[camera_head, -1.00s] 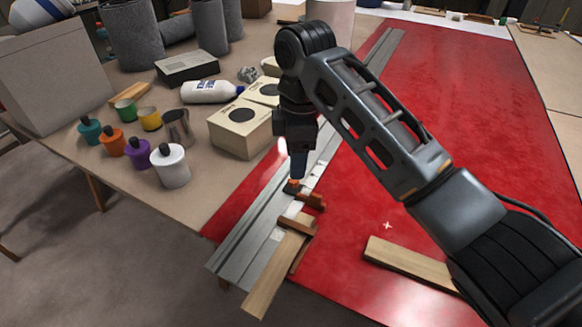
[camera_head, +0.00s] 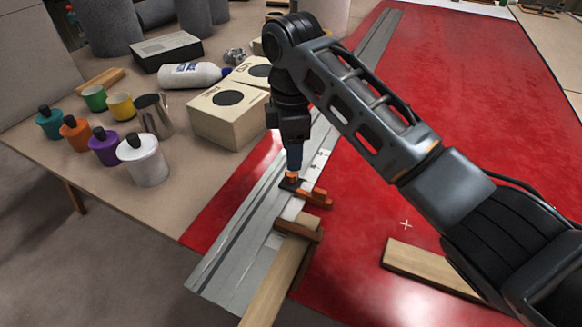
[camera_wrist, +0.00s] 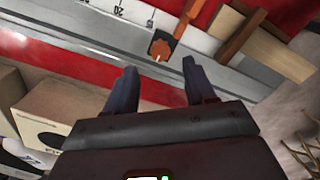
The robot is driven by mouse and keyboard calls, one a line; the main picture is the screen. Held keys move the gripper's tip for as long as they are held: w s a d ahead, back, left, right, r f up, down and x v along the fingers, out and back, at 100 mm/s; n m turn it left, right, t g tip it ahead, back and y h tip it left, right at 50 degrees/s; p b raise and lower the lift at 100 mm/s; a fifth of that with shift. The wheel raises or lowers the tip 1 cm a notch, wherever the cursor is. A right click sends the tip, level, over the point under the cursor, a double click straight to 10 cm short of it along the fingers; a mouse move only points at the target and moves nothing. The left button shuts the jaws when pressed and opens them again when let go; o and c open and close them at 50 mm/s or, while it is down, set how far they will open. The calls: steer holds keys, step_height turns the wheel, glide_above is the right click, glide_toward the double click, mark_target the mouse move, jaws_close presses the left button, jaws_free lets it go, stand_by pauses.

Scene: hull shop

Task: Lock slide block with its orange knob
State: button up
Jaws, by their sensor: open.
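The slide block is a small dark block (camera_head: 289,185) on the long grey metal rail (camera_head: 232,262). Its orange knob (camera_head: 292,177) stands on top. In the wrist view the knob (camera_wrist: 160,48) shows on the dark block, just beyond the gap between my fingertips. My gripper (camera_head: 294,164) points down just above the knob, and its fingers partly hide it in the head view. In the wrist view my gripper (camera_wrist: 160,70) has its two fingers spread apart with nothing between them. Whether a finger touches the knob cannot be told.
An orange-brown bar (camera_head: 317,198) lies beside the block. A wooden strip (camera_head: 272,291) with a brown crosspiece (camera_head: 299,229) lies against the rail's near end. A loose plank (camera_head: 432,267) lies on the red surface (camera_head: 440,110). Paint pots (camera_head: 143,160) and boxes (camera_head: 228,115) stand left.

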mark_target(292, 173)
step_height(292, 173, down, 6)
steer(key=shift+r, duration=0.15)
steer(key=shift+c, duration=0.2)
jaws_close()
stand_by(0.4)
